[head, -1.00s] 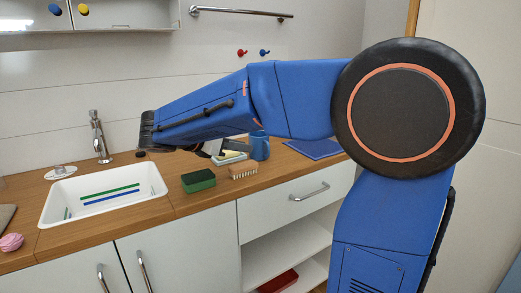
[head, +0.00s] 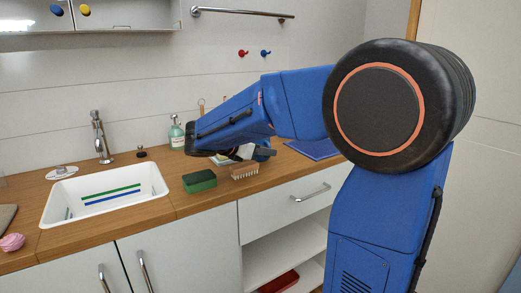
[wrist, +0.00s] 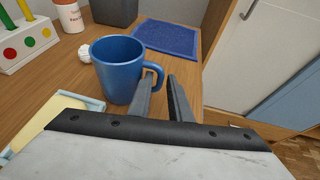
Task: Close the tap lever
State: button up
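The chrome tap (head: 102,145) stands upright behind the white sink at the left of the head view. Its lever is too small to make out clearly, and no water stream can be made out. My gripper (wrist: 160,78) is well to the right of the tap, low over the counter. In the wrist view its two fingers are apart with a gap between them, beside the handle of a blue mug (wrist: 114,78). I cannot tell whether a finger touches the handle. In the head view my forearm mostly hides the gripper. The tap is outside the wrist view.
The sink (head: 60,205) is set in the wooden counter. A blue mat (wrist: 168,38) lies beyond the mug. A small dark knob (head: 141,152) is right of the tap.

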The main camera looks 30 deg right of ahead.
jog(key=shift+x, duration=1)
jog(key=shift+c, duration=0.6)
grip_shut()
jog(key=shift+r, duration=0.15)
jog(key=shift+r, duration=4.75)
jog(key=shift+s+r, duration=0.1)
